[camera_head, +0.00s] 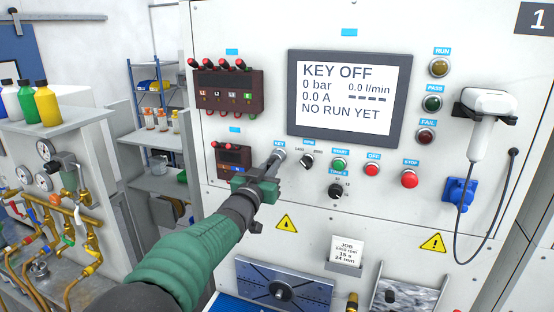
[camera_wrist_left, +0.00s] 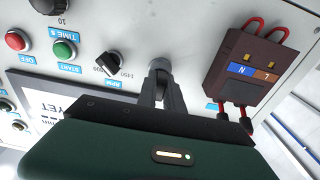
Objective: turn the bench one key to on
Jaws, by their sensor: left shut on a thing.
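The bench one panel carries a key switch under the KEY label (camera_head: 279,143), left of the RPM knob (camera_head: 307,161). My left gripper (camera_head: 277,160) reaches up to the key switch, and its fingers are shut on the key there. In the left wrist view the fingertips (camera_wrist_left: 160,72) meet the round key switch (camera_wrist_left: 158,64) on the panel; the key itself is mostly hidden between them. The screen (camera_head: 346,92) reads KEY OFF, 0 bar, 0.0 A and NO RUN YET. My right gripper is not in view.
Right of the key are the green START button (camera_head: 339,164), the red OFF button (camera_head: 372,169) and the red STOP button (camera_head: 410,179). A dark terminal block (camera_head: 234,159) with red plugs sits close on the left. A white scanner (camera_head: 487,107) hangs at the right with its cable.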

